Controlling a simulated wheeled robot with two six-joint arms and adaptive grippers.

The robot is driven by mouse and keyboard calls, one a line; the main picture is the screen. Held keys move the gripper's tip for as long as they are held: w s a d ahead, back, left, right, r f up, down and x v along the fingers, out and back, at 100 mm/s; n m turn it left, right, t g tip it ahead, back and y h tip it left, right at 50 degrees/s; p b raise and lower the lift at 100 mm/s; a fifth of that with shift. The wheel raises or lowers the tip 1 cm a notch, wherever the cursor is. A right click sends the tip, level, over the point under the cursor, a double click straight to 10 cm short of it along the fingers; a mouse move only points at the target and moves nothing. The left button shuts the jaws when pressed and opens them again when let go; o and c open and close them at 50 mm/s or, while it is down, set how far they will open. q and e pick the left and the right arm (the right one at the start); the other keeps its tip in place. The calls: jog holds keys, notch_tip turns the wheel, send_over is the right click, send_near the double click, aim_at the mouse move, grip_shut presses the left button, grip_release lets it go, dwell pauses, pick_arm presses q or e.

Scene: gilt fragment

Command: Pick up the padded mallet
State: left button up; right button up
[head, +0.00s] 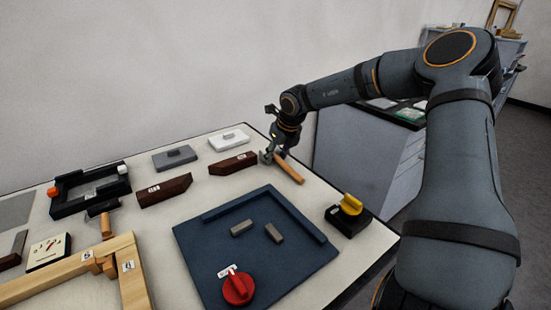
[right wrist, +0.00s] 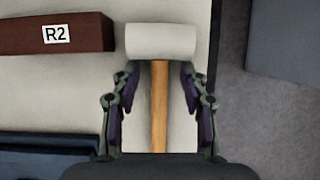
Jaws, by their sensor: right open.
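The padded mallet lies on the table near its far right edge. In the right wrist view its pale padded head (right wrist: 160,41) lies across the top, and its wooden handle (right wrist: 159,105) runs down between my fingers. In the head view the handle (head: 288,168) shows in front of my gripper, while the head is hard to make out there. My right gripper (right wrist: 160,78) is open, one finger on each side of the handle just below the head, with gaps on both sides. It also shows in the head view (head: 273,156), pointing down. My left gripper is out of view.
A dark red block marked R2 (right wrist: 55,34) lies left of the mallet. A blue tray (head: 200,254) with two grey bars and a red knob (head: 238,289) is nearer. A yellow knob on a black base (head: 349,207) stands at right. The table edge is close on the mallet's right.

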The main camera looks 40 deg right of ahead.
grip_shut()
jog(key=shift+r, duration=0.15)
